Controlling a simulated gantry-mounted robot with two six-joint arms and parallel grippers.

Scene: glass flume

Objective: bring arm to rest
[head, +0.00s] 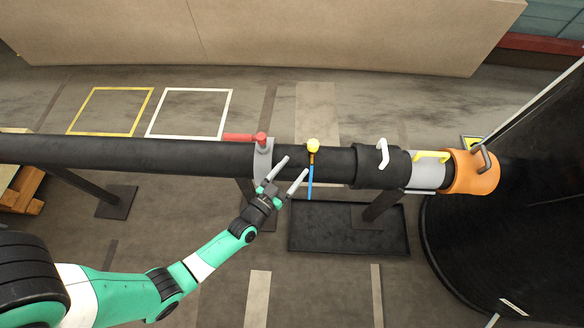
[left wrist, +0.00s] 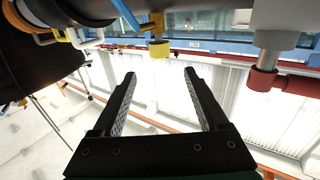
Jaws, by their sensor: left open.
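My left gripper (head: 294,167) is at the end of the green and white arm, in front of the black pipe and between a red lever valve (head: 245,138) and a yellow knob (head: 313,146). Its two fingers are spread and nothing is between them. In the left wrist view the open fingers (left wrist: 159,74) point up with an empty gap. A yellow knob (left wrist: 159,49) shows beyond the gap, and a red valve end (left wrist: 262,78) is to its right. Whether the fingers touch the pipe cannot be told. My right gripper is not in view.
The black pipe (head: 110,153) crosses the view. A white handle (head: 383,152), yellow handle (head: 430,156) and orange collar (head: 470,175) are on its right part. A black tray (head: 345,240) lies below, and a large black tank (head: 500,250) stands at right. Open floor lies below the pipe.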

